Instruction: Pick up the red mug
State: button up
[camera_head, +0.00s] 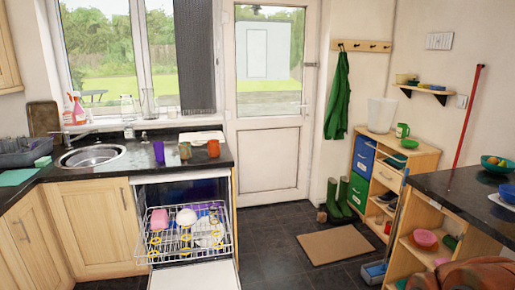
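An orange-red mug (214,148) stands upright on the dark granite counter (222,161), near its right end by the door. A brown-green mug (185,151) stands a little to its left, and a purple cup (159,151) stands further left. Nothing covers the red mug. My gripper does not show in the head view, so I cannot see whether it holds anything.
The dishwasher (190,235) is open with its rack (205,240) out and door down below the counter. A round sink (92,155) lies left of the mugs. A brown mat (335,245) lies on the dark floor. A granite-topped island (455,190) stands right.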

aim_at(214, 145)
jog(key=z, duration=0.25)
jog(key=i, duration=3.35)
jog(key=u, duration=3.25)
